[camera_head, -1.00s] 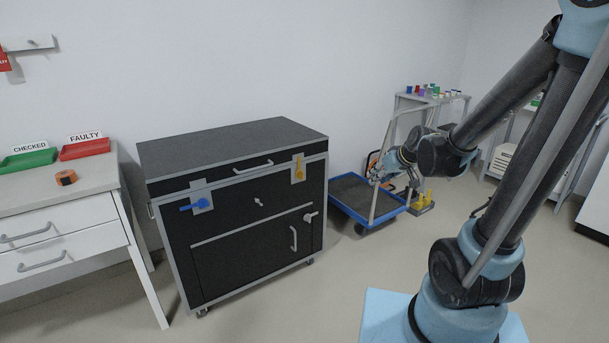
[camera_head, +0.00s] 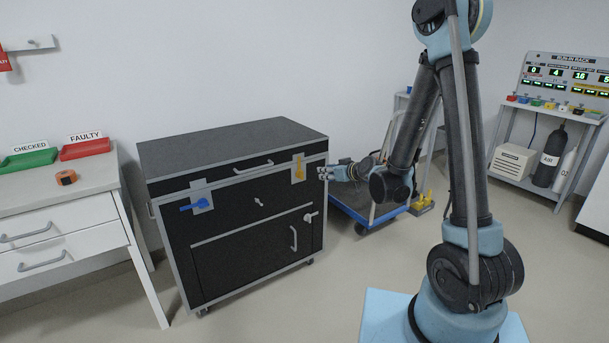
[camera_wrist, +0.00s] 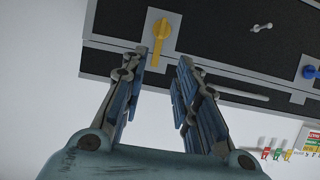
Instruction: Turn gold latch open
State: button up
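The gold latch (camera_head: 299,171) is on a pale plate at the top right of the black case's front. Its handle stands nearly upright there. In the wrist view, where the scene is upside down, the gold latch (camera_wrist: 160,40) has its handle pointing down the picture, its end near my fingertips. My gripper (camera_head: 322,173) is just right of the latch in the head view. In the wrist view my gripper (camera_wrist: 162,63) is open, its fingers apart with nothing held between them. Contact with the latch cannot be told.
The black case (camera_head: 240,145) also has a blue latch (camera_head: 194,206), its handle pointing left, and a small silver knob (camera_head: 258,202). A blue trolley (camera_head: 375,216) stands behind my arm. A white bench (camera_head: 60,199) is on the left. Floor before the case is clear.

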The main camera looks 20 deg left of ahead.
aim_at(302, 172)
jog(key=x, duration=1.7)
jog(key=shift+w+a, duration=0.15)
jog(key=shift+a, duration=0.1)
jog(key=shift+c, duration=0.3)
grip_shut()
